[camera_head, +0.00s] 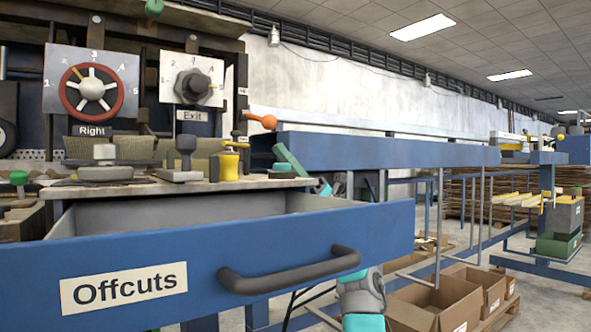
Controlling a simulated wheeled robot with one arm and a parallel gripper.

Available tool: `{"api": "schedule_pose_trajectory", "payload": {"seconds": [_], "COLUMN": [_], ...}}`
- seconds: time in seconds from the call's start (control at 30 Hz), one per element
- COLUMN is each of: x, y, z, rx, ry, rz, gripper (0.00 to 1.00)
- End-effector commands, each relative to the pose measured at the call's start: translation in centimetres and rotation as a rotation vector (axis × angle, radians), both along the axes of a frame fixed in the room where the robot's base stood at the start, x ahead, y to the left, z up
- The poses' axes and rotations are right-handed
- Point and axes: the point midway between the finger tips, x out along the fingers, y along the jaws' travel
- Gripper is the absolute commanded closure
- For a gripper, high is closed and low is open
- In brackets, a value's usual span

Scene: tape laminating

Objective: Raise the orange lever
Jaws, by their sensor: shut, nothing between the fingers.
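The orange lever has a round orange knob (268,121) on a short arm. It sticks out to the right from the dark machine frame, just above the left end of the long blue beam. Its arm is nearly level and tilts slightly down toward the knob. Parts of my teal and grey arm show below the drawer handle and behind the drawer's right end. I cannot make out my gripper's fingers, and nothing of mine is seen touching the knob.
An open blue drawer labelled Offcuts (202,250) fills the foreground. A green bar-shaped piece (290,159) stands tilted below the knob. Yellow (229,165) and grey handled parts stand on the ledge. The blue beam (400,149) runs right; cardboard boxes (436,302) sit below.

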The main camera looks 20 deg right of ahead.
Motion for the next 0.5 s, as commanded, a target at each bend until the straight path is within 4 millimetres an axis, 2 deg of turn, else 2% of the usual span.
{"api": "schedule_pose_trajectory", "payload": {"seconds": [0.1, 0.2, 0.5], "x": [-0.3, -0.3, -0.2], "y": [1.2, 1.7, 1.9], "z": [1.6, 2.1, 2.2], "rx": [-0.001, -0.001, -0.001], "ry": [-0.003, -0.001, 0.0], "rz": [0.004, 0.002, 0.002], "gripper": [1.0, 1.0, 1.0]}}
